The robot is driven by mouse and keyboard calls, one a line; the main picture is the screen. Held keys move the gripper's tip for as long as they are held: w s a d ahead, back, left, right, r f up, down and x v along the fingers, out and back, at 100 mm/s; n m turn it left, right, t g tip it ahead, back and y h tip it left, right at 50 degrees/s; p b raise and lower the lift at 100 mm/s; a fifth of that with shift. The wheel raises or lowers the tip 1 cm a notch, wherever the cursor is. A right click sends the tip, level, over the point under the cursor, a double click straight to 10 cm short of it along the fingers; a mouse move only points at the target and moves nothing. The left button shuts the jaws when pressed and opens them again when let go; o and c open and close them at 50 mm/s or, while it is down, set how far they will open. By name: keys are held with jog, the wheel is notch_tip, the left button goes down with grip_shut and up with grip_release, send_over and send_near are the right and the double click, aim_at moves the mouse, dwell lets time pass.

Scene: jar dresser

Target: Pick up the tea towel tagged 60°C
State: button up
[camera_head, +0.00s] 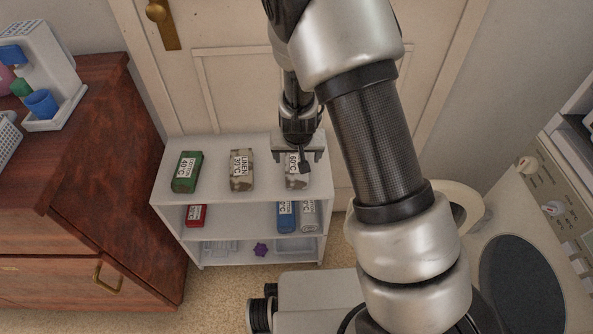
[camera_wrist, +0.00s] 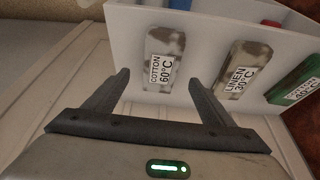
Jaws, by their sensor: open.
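The tea towel tagged 60°C (camera_head: 296,171) is a mottled grey-white folded bundle at the right end of the white shelf unit's top. In the wrist view the towel (camera_wrist: 166,62) shows a white label reading COTTON 60°C. My gripper (camera_head: 298,154) is over the back right of the shelf top, close to this towel, and partly covers it in the head view. In the wrist view my gripper (camera_wrist: 160,82) is open, its fingers apart with the towel beyond and roughly between their tips. Nothing is held. The height of the fingers above the towel is hard to tell.
A mottled linen towel tagged 30°C (camera_head: 241,170) and a green towel tagged 40°C (camera_head: 187,172) lie left on the same white shelf unit (camera_head: 215,195). Lower shelves hold red (camera_head: 196,215) and blue (camera_head: 287,216) items. A door stands behind; a wooden dresser (camera_head: 80,190) stands left.

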aim_at(297, 167)
jog(key=b+x, duration=0.2)
jog(key=x, duration=0.4)
jog(key=shift+w+a+f, duration=0.1)
jog(key=shift+w+f, duration=0.2)
jog(key=shift+r, duration=0.1)
jog(key=c, duration=1.2)
